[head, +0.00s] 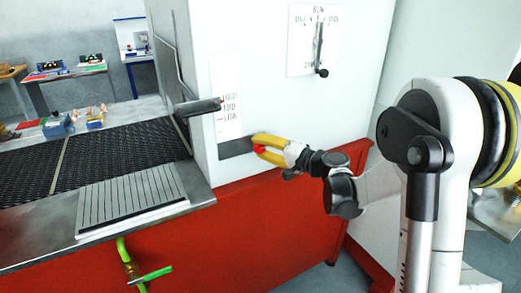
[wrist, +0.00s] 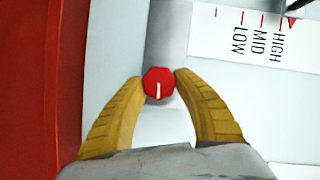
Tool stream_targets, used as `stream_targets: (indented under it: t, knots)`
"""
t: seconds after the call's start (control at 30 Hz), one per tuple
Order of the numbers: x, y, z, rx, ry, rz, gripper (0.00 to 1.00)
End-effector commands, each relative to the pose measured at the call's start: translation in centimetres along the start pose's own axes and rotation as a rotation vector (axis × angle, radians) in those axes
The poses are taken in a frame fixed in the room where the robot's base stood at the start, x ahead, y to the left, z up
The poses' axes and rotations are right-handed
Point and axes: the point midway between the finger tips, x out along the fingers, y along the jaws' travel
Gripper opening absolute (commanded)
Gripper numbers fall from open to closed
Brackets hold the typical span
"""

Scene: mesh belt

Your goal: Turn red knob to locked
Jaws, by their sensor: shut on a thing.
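The red knob (wrist: 158,84) is an octagonal knob with a white pointer line, on a grey plate (wrist: 167,45) on the white machine housing. In the wrist view its line runs toward the bottom of the picture, near vertical. My gripper (wrist: 159,82) has its two yellow fingers closed on either side of the knob, with the tips at its edges. In the head view my gripper (head: 256,146) reaches the housing from the right, and a bit of the red knob (head: 259,149) shows between the fingers. No locked marking is readable.
A HIGH/MID/LOW label (head: 229,103) and a dark lever handle (head: 198,106) are above the knob. Another lever (head: 320,50) on a white plate is higher right. A red base panel (head: 180,240) runs below. A mesh belt (head: 110,150) lies left.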

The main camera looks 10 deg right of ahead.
Motion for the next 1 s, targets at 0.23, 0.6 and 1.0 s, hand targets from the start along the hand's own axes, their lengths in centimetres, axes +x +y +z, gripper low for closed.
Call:
stream_targets:
  t: [0.23,0.6,1.0]
  knots:
    - [0.03,-0.03,-0.12,0.071,0.003,-0.031,0.07]
    - [0.02,-0.08,-0.13,0.088,0.003,-0.037,0.07]
    - [0.01,-0.02,-0.06,0.086,0.002,-0.036,0.6]
